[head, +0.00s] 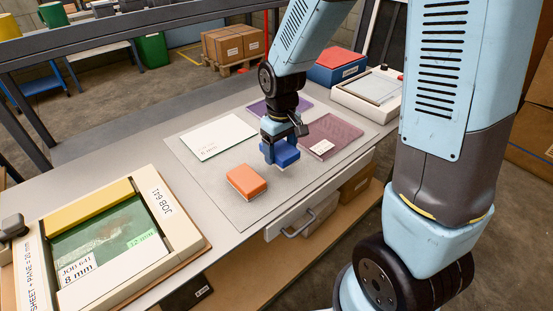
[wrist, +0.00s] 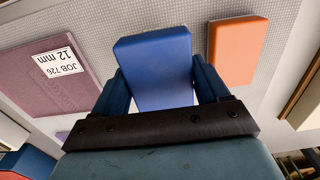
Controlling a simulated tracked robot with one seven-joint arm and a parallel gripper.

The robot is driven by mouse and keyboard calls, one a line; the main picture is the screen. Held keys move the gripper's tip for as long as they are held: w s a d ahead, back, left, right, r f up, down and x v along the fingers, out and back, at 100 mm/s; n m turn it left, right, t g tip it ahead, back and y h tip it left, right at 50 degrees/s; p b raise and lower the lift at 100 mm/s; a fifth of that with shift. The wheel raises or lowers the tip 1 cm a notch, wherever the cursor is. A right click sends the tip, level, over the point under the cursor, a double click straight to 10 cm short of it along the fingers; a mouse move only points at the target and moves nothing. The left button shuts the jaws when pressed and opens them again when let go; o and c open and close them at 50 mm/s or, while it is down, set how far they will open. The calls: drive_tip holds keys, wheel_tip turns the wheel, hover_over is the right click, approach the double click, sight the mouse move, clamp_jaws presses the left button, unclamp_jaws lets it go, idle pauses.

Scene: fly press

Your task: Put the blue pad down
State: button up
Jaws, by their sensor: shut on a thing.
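The blue pad (head: 286,152) is a small block held between the fingers of my gripper (head: 281,150). In the wrist view the blue pad (wrist: 155,70) sits between the two fingers of my gripper (wrist: 155,85), which is shut on it. In the head view the pad is over the grey mat (head: 225,210), between the orange block and the mauve sheet. I cannot tell for certain whether its underside touches the mat.
An orange block (head: 246,181) lies on the mat to the left; it also shows in the wrist view (wrist: 237,50). A mauve sheet (head: 332,137) lies right, a white sheet (head: 219,137) behind left, a purple sheet (head: 262,107) behind. A framed tray (head: 185,225) stands front left.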

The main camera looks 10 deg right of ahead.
sight(281, 143)
drive_tip(key=shift+w+d+f, duration=0.15)
drive_tip(key=shift+w+f, duration=0.85)
drive_tip(key=shift+f, duration=0.25)
wheel_tip(281, 143, down, 3)
drive_tip(key=shift+w+f, duration=0.1)
drive_tip(key=shift+f, duration=0.05)
drive_tip(key=o, duration=0.9)
drive_tip(key=shift+o, duration=0.2)
